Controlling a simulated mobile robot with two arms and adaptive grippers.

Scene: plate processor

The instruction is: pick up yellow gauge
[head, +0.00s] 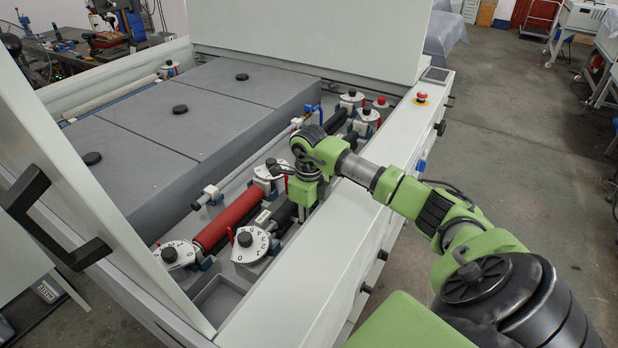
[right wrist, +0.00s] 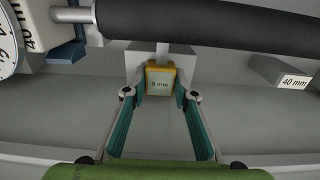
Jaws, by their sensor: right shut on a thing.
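The yellow gauge (right wrist: 161,84) is a small block with a yellow frame and a grey face marked "5 mm". It shows at the middle of the right wrist view, in front of a grey block below a dark roller. My right gripper (right wrist: 160,97) has its two teal-padded fingers closed in on the gauge's left and right sides. In the head view my right gripper (head: 302,208) points down into the machine's trough, and its fingertips and the gauge are hidden there. My left gripper is not in view.
A dark roller (right wrist: 210,25) runs just above the gauge. A grey block marked "40 mm" (right wrist: 284,74) sits to the right. A red roller (head: 225,218) and numbered dials (head: 252,244) stand close to my right gripper. The machine's white front ledge (head: 330,235) borders the trough.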

